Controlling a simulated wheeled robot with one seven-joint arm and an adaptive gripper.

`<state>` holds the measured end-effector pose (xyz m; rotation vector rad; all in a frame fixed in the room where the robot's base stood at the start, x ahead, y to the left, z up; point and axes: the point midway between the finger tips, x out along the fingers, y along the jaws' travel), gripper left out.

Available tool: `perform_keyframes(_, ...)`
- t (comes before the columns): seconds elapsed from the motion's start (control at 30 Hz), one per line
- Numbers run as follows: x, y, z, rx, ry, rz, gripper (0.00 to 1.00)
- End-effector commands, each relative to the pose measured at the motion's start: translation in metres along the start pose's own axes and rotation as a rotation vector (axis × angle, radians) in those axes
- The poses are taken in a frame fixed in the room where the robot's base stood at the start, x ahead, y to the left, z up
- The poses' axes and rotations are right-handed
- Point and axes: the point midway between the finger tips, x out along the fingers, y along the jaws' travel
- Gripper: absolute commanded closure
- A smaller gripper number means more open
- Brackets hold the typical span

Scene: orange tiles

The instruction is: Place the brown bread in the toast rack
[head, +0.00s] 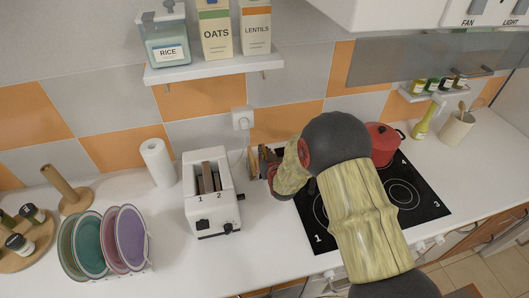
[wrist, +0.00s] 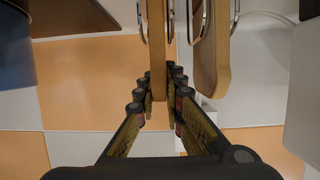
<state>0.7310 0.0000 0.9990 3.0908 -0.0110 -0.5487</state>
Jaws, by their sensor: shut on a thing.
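In the wrist view my gripper (wrist: 160,76) is shut on a tan-brown bread slice (wrist: 157,50), held on edge between the fingertips. Metal wire loops of the toast rack (wrist: 195,20) show around and beside the slice at the top. A second brown slice (wrist: 212,70) stands on edge to the right, among the wires. I cannot tell whether the held slice rests on the rack's base. In the head view my arm hides most of the gripper and the rack; a bit of brown bread (head: 264,157) shows left of the arm.
A white toaster (head: 212,205) stands left of my gripper. The black hob (head: 402,194) with a red pot (head: 382,143) lies to the right. A plate rack with several plates (head: 130,235) and a paper roll (head: 158,162) stand at left. A shelf (head: 212,67) hangs above.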

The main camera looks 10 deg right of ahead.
Motion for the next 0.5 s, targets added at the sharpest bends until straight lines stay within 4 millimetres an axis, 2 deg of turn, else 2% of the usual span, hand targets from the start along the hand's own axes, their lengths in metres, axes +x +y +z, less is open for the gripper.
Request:
perform_keyframes(0.33,0.0002,0.0,0.0012,0.0,-0.001,0.0,0.72)
perform_keyframes(0.5,0.0002,0.0,0.0012,0.0,-0.001,0.0,0.72)
